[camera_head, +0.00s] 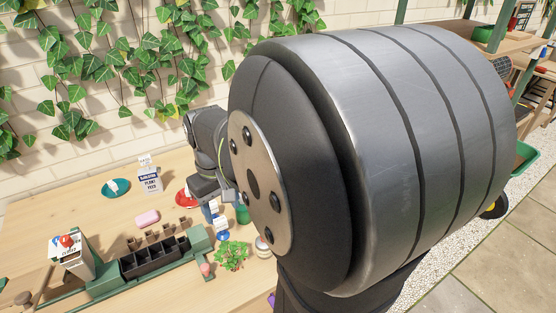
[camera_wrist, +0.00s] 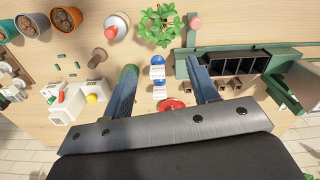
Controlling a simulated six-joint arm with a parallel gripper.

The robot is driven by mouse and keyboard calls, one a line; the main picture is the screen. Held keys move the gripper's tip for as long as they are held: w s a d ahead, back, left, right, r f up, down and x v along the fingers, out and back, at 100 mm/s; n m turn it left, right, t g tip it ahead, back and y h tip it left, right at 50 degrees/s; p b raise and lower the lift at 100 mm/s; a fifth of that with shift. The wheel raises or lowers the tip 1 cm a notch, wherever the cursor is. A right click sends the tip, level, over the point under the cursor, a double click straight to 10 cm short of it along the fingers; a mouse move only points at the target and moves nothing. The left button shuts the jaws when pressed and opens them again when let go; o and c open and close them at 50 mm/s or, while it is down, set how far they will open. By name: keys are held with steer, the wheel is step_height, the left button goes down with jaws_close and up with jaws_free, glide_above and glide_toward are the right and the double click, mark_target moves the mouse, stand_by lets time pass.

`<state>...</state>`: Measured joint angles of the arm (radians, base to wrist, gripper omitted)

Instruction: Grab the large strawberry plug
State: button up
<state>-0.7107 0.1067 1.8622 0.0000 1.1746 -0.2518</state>
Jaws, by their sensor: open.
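A bushy green leafy plant (camera_head: 232,255) stands on the table right of the black cell tray in the head view. It also shows at the top of the wrist view (camera_wrist: 158,25). It may be the large strawberry plug; its root part is hidden under the leaves. My gripper (camera_wrist: 161,66) is open, its two fingers spread wide and apart from the plant, which lies beyond the fingertips. Small blue-and-white items (camera_wrist: 158,70) show in the gap between the fingers. In the head view my arm hides much of the gripper.
The black cell tray (camera_wrist: 238,64) sits in a green holder (camera_wrist: 182,68), close to the right finger. A red dish (camera_wrist: 171,104) lies below the gap. Pots (camera_wrist: 66,19) and a white red-topped container (camera_wrist: 113,27) stand left of the plant.

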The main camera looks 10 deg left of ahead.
mark_target(232, 260)
steer(key=shift+n, duration=0.4)
steer(key=f, duration=1.6)
steer(key=shift+s+d+f, duration=0.1)
steer(key=shift+s+d, duration=0.1)
steer(key=shift+s+f, duration=0.15)
steer(key=shift+f, duration=1.2)
steer(key=shift+s+f, duration=0.1)
steer(key=shift+f, duration=1.2)
steer(key=shift+c, duration=0.4)
steer(key=c, duration=1)
